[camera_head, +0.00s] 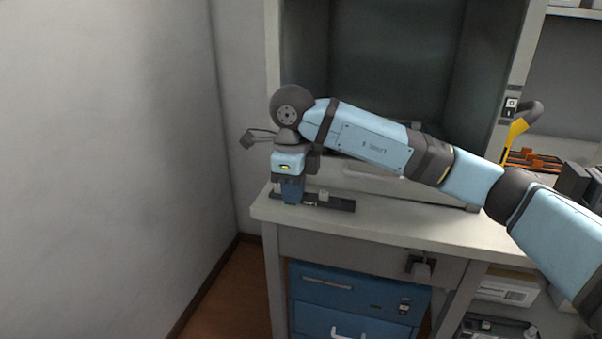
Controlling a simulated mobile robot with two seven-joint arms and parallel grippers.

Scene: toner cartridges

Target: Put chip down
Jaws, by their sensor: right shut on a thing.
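My right gripper (293,197) points down over the left front part of the bench top and is shut. The chip between its fingers is too small or too hidden to make out. A long, low black piece (338,204) lies on the bench just right of the fingertips, and its left end is partly hidden behind the gripper. A small pale part (323,195) shows on top of it. I cannot tell whether the fingertips touch the black piece. My left gripper is not in view.
The pale bench top (400,222) is clear to the right of the black piece. A dark-walled cabinet (395,60) opens behind. A plain wall stands close on the left. Orange and black items (535,160) sit at the right. Blue drawers (345,300) are below.

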